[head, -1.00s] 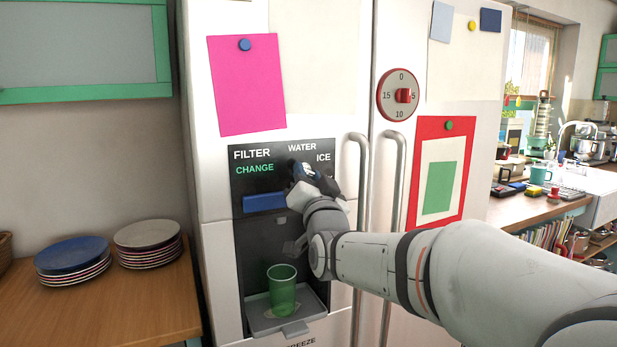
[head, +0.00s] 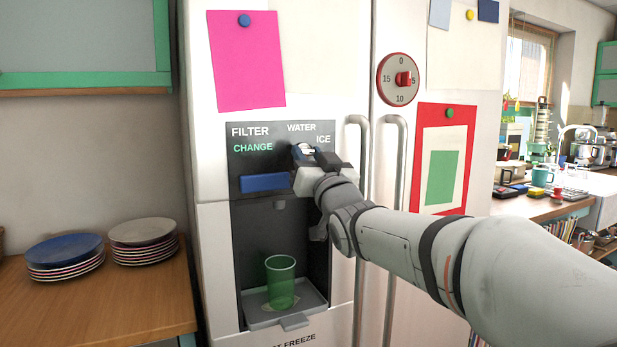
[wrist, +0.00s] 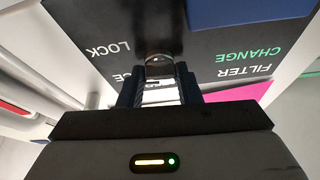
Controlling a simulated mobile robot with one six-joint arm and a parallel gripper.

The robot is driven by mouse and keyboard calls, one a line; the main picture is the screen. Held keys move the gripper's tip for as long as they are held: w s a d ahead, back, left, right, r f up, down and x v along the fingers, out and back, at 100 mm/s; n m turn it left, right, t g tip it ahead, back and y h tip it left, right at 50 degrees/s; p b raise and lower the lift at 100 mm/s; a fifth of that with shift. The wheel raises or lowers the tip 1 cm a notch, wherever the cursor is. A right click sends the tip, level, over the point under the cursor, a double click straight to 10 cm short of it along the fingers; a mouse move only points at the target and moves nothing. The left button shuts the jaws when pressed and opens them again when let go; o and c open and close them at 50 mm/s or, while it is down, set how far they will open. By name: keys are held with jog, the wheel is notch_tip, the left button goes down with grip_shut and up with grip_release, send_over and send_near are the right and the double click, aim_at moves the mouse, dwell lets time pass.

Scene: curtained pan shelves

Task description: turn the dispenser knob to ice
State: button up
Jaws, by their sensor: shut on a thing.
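The dispenser knob (head: 303,149) sits on the dark dispenser panel (head: 240,213) in the fridge door, below the WATER label and left of the ICE label. My gripper (head: 318,158) is shut on the knob from the front right. In the wrist view, its two dark fingers (wrist: 159,88) flank the knob (wrist: 158,60), and the labels appear upside down. My gripper hides part of the knob, so I cannot tell exactly which label it points to. The ICE label (head: 323,139) is just right of my gripper.
A blue bar (head: 265,182) is left of my gripper. A green cup (head: 281,283) stands upright on the drip tray (head: 262,318) below. Door handles (head: 358,200) are close on the right. A red timer (head: 400,79) is higher up. Stacked plates (head: 66,255) stand on the left counter.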

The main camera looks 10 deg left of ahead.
jog(key=n+y, duration=0.1)
jog(key=n, duration=0.1)
jog(key=n+g+y+b, duration=0.1)
jog(key=n, duration=0.2)
jog(key=shift+w+d+g+y, duration=0.1)
jog(key=shift+d+g+y, duration=0.05)
jog(key=shift+g+y, duration=0.15)
jog(key=shift+n+g+y, duration=0.4)
jog(key=shift+n+g, duration=0.05)
jog(key=shift+n, duration=0.85)
jog(key=shift+n+g+y, duration=0.4)
jog(key=shift+n+g, duration=0.05)
jog(key=shift+n, duration=0.85)
jog(key=o, duration=1)
jog(key=v, duration=0.7)
jog(key=shift+s+d, duration=0.25)
jog(key=shift+d, duration=0.1)
